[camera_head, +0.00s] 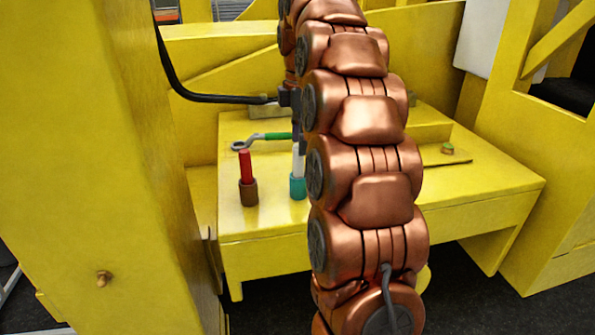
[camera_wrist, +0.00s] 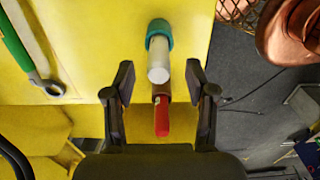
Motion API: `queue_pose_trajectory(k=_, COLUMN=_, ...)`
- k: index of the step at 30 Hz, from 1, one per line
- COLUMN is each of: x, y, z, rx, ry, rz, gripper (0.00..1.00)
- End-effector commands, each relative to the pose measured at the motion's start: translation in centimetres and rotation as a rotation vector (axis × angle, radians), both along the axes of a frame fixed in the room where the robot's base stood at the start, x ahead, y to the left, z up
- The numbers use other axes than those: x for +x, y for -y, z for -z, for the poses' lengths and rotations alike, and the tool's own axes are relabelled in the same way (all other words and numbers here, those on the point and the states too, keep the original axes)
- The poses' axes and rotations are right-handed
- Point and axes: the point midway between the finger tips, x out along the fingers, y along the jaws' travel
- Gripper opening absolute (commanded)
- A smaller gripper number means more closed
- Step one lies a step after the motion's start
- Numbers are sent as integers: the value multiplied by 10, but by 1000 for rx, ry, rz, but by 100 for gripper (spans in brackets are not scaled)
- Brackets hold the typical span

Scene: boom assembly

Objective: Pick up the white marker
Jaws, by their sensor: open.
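The white marker (camera_head: 297,160) stands upright in a teal holder (camera_head: 298,187) on the yellow table, just left of my arm. In the wrist view the white marker (camera_wrist: 158,67) sticks out of the teal holder (camera_wrist: 159,30) toward the camera. My gripper (camera_wrist: 160,76) is open, with one finger on each side of the marker's end in the picture and gaps on both sides. In the head view my gripper (camera_head: 296,125) is above the marker, partly hidden by my arm. How far the fingertips are from the marker in depth is unclear.
A red marker (camera_head: 245,165) stands in a brown holder (camera_head: 249,192) to the left; it also shows in the wrist view (camera_wrist: 161,118). A green-handled wrench (camera_head: 262,139) lies behind. A yellow post (camera_head: 95,150) rises at left. The table's front is clear.

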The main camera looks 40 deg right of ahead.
Motion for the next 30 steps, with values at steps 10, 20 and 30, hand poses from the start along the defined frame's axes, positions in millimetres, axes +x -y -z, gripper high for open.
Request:
queue_pose_trajectory(k=10, x=1, y=-1, z=19, rx=-1, ry=0, rz=0, gripper=56)
queue_pose_trajectory(k=20, x=4, y=-5, z=50, rx=-1, ry=-1, rz=0, gripper=56)
queue_pose_trajectory(k=30, x=4, y=-5, z=65, rx=-1, ry=0, rz=0, gripper=56)
